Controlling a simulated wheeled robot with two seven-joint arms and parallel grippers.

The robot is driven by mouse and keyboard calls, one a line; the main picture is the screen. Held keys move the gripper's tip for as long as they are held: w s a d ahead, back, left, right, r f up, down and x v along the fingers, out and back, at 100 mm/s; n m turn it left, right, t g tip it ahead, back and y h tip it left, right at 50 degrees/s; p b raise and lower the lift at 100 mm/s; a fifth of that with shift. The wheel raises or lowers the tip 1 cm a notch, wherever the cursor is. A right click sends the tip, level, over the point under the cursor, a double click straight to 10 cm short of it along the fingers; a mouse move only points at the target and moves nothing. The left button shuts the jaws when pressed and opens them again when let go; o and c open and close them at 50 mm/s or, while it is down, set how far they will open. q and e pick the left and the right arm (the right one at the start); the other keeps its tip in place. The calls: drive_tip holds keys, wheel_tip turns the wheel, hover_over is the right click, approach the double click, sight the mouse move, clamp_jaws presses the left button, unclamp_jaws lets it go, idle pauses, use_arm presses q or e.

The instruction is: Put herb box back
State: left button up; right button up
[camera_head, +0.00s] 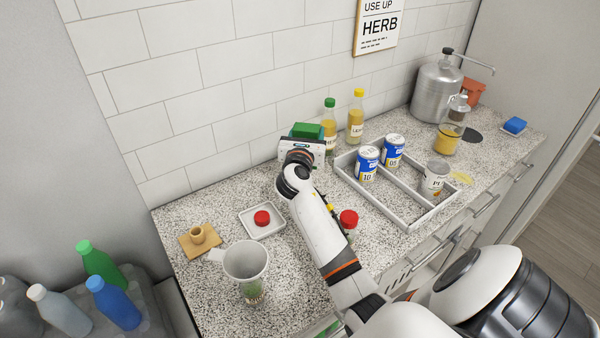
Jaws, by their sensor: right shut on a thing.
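A green box (307,130), which looks like the herb box, shows at the back of the counter close to the tiled wall. My right gripper (303,142) is shut on it, reaching in from the lower right. The gripper body hides the box's near side and the fingertips, and I cannot tell whether the box touches the counter. My left gripper is not in view.
Two bottles (329,125) stand just right of the box. A grey divided tray (405,215) holds several cans.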

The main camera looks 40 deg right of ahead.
drive_tip(key=f, duration=0.5)
drive_tip(key=shift+s+f+b, duration=0.1)
drive_tip(key=shift+s+b, duration=0.25)
wheel_tip(320, 180, down, 3)
drive_tip(key=shift+w+f+b, duration=0.1)
drive_tip(key=shift+f+b, duration=0.1)
drive_tip(key=shift+b, duration=0.15)
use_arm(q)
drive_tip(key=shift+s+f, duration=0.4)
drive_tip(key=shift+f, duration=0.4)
use_arm(e)
drive_tip(key=shift+f, duration=0.15)
drive_tip(key=shift+f, duration=0.2)
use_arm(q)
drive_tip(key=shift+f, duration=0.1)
use_arm(e)
drive_tip(key=o, duration=1.1)
